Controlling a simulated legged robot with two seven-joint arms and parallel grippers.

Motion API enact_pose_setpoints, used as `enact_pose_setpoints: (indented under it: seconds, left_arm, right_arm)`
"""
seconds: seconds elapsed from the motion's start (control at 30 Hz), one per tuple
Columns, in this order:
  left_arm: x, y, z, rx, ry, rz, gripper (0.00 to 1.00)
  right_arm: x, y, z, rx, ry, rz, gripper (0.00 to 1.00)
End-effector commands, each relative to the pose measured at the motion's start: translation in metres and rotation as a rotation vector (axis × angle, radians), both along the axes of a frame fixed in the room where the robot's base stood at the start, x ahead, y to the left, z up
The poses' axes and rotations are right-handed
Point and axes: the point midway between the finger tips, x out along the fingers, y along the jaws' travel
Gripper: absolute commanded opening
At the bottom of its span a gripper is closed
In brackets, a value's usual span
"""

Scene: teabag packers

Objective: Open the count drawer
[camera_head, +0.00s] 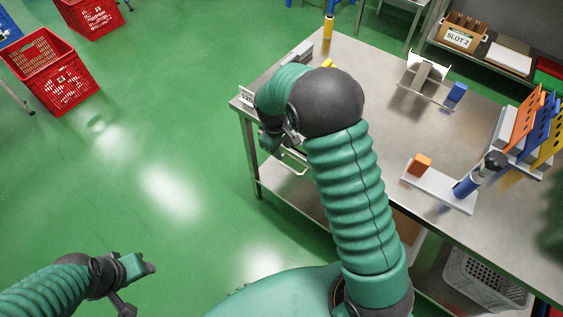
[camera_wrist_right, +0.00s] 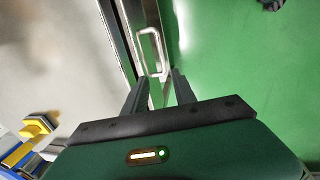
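The count drawer's metal handle (camera_head: 294,163) shows on the left side of the steel table in the head view, below the tabletop edge. In the right wrist view the handle (camera_wrist_right: 150,52) is a pale U-shaped bar on the drawer front (camera_wrist_right: 129,35). My right gripper (camera_wrist_right: 158,88) is open, its two dark fingers apart, with the near end of the handle just beyond and between the tips. Contact cannot be told. In the head view my right arm partly hides this gripper (camera_head: 280,143). My left gripper (camera_head: 146,270) is low at the left, over the floor, far from the table.
The steel tabletop (camera_head: 385,115) holds a white tray with an orange block (camera_head: 420,165), a blue block (camera_head: 457,92) and coloured racks (camera_head: 525,117). A white basket (camera_head: 485,280) stands below. Red crates (camera_head: 50,75) stand at upper left. Green floor left of the table is clear.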

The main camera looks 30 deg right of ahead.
Motion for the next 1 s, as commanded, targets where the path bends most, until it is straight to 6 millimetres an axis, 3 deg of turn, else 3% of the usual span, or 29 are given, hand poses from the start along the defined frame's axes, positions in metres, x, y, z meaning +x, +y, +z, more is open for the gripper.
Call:
enact_pose_setpoints:
  seconds: [0.2,0.4,0.77,1.0]
  left_arm:
    - [0.000,0.000,-0.007,0.000,0.000,0.001,0.51]
    - [0.000,0.000,-0.010,0.000,0.000,0.001,0.51]
    - [0.000,0.000,-0.010,0.000,0.000,0.001,0.51]
    - [0.000,0.000,-0.010,0.000,0.000,0.001,0.51]
  right_arm:
    - [0.003,-0.009,-0.058,-0.001,0.003,-0.001,0.33]
    - [0.006,-0.016,-0.092,0.001,0.000,0.000,0.33]
    - [0.008,-0.017,-0.099,0.001,-0.003,0.001,0.33]
    - [0.008,-0.017,-0.099,0.001,-0.002,0.000,0.01]
